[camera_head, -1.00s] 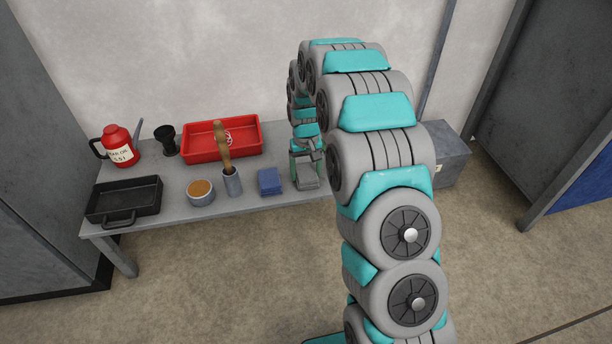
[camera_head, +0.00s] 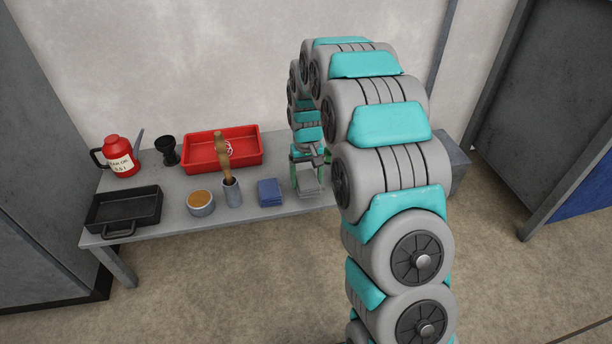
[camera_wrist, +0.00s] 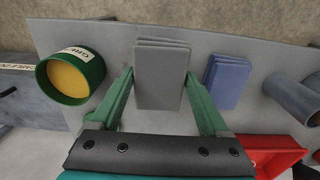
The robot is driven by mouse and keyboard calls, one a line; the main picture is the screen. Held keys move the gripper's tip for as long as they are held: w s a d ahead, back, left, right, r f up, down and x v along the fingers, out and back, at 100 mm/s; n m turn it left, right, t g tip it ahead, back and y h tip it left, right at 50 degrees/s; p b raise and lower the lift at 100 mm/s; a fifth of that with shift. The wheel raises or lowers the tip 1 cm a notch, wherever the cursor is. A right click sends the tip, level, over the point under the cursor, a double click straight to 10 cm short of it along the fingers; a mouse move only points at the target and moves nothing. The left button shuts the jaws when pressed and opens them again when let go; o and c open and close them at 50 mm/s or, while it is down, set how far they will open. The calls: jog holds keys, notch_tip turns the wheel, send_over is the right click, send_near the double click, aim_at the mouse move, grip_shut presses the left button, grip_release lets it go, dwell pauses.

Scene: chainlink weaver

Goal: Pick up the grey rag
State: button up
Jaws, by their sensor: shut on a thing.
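The grey rag (camera_wrist: 161,76) is a folded, layered stack in the middle of the wrist view, between the green fingers of my gripper (camera_wrist: 160,74). The fingers touch or nearly touch its two sides, and the gripper is shut on it. In the head view the grey rag (camera_head: 308,182) shows at the right of the table's front part, below my gripper (camera_head: 308,158), which my arm partly hides. Whether the rag rests on the table or is slightly raised, I cannot tell.
A folded blue rag (camera_wrist: 228,81) lies close to the right of the grey one in the wrist view. A green pot (camera_wrist: 72,76) stands close on the left. The table (camera_head: 170,222) also holds a red tray (camera_head: 250,163), a black pan (camera_head: 124,210) and a red can (camera_head: 118,156).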

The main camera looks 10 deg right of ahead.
jog(key=s+a+r, duration=0.1)
jog(key=s, duration=1.2)
jog(key=shift+s+a+r, duration=0.15)
jog(key=shift+s+r, duration=0.05)
jog(key=shift+s, duration=0.2)
jog(key=o, duration=0.8)
jog(key=c, duration=0.6)
jog(key=shift+p, duration=0.3)
jog(key=shift+c, duration=0.2)
